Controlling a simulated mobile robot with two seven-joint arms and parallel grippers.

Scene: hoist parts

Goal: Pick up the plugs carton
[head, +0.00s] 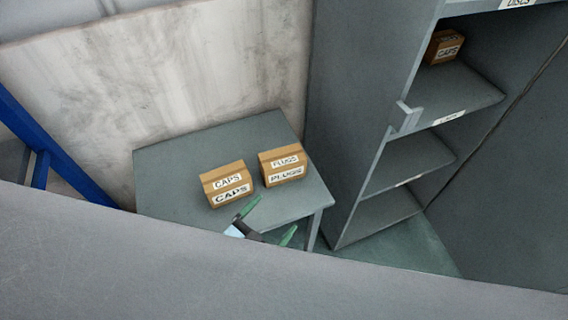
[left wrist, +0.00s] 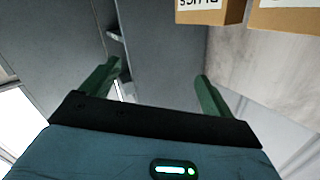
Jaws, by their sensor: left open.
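The plugs carton (head: 283,167) is a brown box with white PLUGS labels, upright on a small grey table (head: 180,150). The caps carton (head: 227,184) stands close to its left. My left gripper (head: 272,218) has green fingers spread apart, with nothing between them. In the head view it is near the table's front edge, below both cartons. In the left wrist view the gripper (left wrist: 160,82) is open, and the plugs carton (left wrist: 210,10) shows upside down and cut off at the top edge. Another carton (left wrist: 285,15) is beside it. My right gripper is not in view.
A tall grey shelf unit (head: 355,130) stands right of the table, with another caps carton (head: 445,47) on an upper shelf. A stained pale wall (head: 190,70) is behind the table. A large grey surface (head: 200,270) fills the bottom and hides most of my left arm.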

